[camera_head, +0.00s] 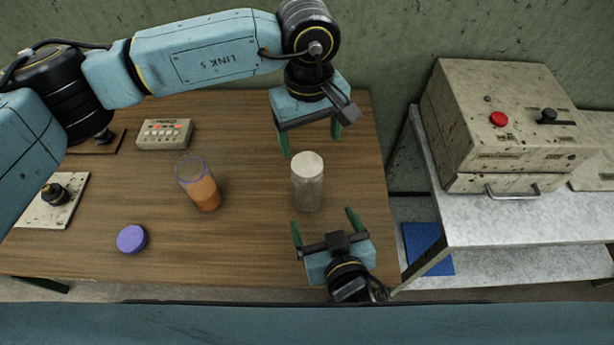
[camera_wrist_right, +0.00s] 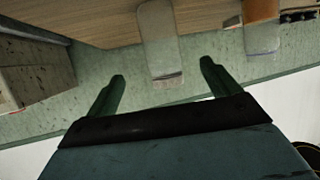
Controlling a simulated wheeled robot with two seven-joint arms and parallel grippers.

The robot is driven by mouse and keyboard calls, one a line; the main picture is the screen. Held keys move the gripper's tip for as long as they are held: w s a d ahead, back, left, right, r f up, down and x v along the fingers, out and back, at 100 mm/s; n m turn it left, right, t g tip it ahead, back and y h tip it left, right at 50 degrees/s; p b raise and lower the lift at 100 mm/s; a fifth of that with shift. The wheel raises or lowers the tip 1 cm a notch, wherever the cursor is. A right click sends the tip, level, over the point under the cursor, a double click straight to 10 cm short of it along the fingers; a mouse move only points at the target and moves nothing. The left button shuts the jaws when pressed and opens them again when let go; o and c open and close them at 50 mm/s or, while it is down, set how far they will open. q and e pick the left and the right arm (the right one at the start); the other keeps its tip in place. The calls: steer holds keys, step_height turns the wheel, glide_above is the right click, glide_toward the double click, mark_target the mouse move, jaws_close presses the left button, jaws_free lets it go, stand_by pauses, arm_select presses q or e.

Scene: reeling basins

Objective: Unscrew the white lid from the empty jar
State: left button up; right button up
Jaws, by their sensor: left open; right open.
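The empty jar (camera_head: 308,190) is clear and stands upright on the table with its white lid (camera_head: 307,162) on top. My left gripper (camera_head: 310,136) is open, just beyond the jar near the lid, its fingers pointing towards it and apart from it. My right gripper (camera_head: 324,222) is open on the near side of the jar, its fingers pointing at it. In the right wrist view the picture is upside down; the jar (camera_wrist_right: 160,40) appears beyond the open fingers (camera_wrist_right: 163,70), between them, with its lid end (camera_wrist_right: 167,78) lowest.
A clear jar with orange contents (camera_head: 205,194) stands left of the empty jar. A purple lid (camera_head: 131,239) lies on the wooden table (camera_head: 240,255). A button box (camera_head: 164,133) sits at the back left. A speckled machine (camera_head: 480,120) stands on a side bench at right.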

mark_target(307, 184)
arm_select(q)
steer(key=shift+w+a+r, duration=0.1)
steer(key=shift+w+a, duration=0.2)
steer(key=shift+s, duration=0.1)
arm_select(e)
steer(key=x, duration=1.3)
steer(key=shift+w+a, duration=0.15)
steer(key=shift+c, duration=0.4)
